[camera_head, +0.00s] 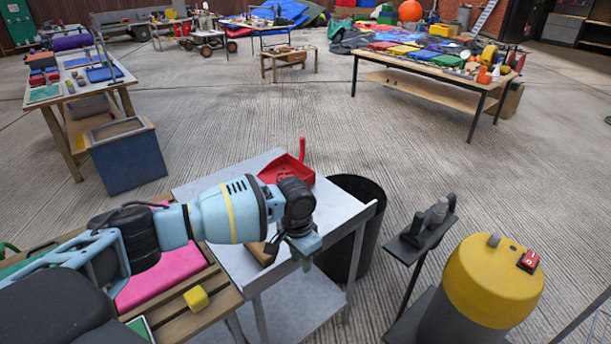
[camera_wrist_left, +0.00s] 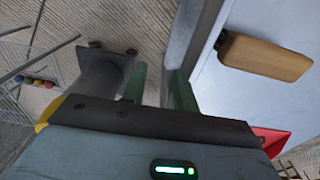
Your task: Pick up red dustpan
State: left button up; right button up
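The red dustpan (camera_head: 286,170) lies on the far part of a white-grey table (camera_head: 340,203), its handle pointing up and away. A corner of the dustpan shows at the lower right of the left wrist view (camera_wrist_left: 271,141). My left gripper (camera_head: 305,262) is on the near side of the dustpan, by the table's right edge, pointing down and apart from the dustpan. In the left wrist view its two green fingers (camera_wrist_left: 158,88) are spread with nothing between them. My left forearm hides part of the tabletop. My right gripper is not in view.
A wooden brush-like block (camera_wrist_left: 265,58) lies on the tabletop close to the gripper. A dark bin (camera_head: 366,250) stands right of the table. A yellow-topped machine (camera_head: 492,283) and a dark stand (camera_head: 422,238) are farther right. A slatted bench (camera_head: 190,316) is left.

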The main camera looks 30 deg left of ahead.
aim_at(269, 174)
jog(key=i+j, duration=0.4)
jog(key=i, duration=0.2)
jog(key=i+j, duration=0.35)
jog(key=i, duration=0.25)
jog(key=z, duration=0.05)
